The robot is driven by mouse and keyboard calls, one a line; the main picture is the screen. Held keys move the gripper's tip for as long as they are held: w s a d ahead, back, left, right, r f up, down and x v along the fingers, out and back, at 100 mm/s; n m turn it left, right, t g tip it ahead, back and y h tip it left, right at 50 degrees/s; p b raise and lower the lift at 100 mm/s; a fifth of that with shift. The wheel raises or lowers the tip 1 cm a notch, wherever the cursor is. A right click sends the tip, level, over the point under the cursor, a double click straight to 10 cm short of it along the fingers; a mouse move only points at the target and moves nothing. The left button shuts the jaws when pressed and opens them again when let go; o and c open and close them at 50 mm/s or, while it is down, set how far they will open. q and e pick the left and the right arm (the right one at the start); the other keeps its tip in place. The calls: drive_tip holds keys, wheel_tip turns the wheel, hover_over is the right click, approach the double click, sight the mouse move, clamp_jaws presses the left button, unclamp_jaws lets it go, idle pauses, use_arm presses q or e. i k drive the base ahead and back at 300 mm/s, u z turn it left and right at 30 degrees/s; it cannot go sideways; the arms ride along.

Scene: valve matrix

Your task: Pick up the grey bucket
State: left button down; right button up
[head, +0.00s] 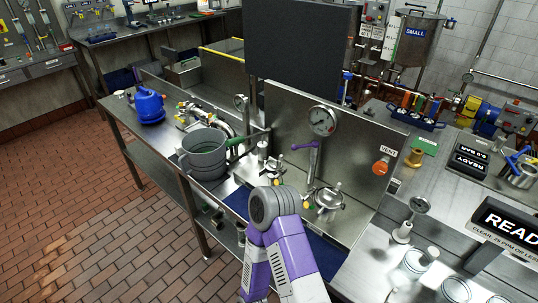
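The grey bucket (204,157) stands upright on the metal bench (150,150), left of the picture's middle. Its top is open and its inner wall shows. A green-handled lever reaches close to its right rim; I cannot tell whether they touch. A bent purple and grey arm of mine comes up from the bottom middle, right of and nearer than the bucket. Neither gripper shows in the head view, and nothing of mine is seen touching the bucket.
A blue jug (149,107) stands farther left on the bench. Metal valves and pipe fittings lie behind and right of the bucket. An upright steel panel with a pressure gauge (322,120) rises right of it. Brick floor at the left is clear.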

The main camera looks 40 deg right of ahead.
sight(204, 150)
drive_tip(key=z, duration=0.35)
drive_tip(key=i, duration=0.85)
drive_tip(key=u, duration=0.05)
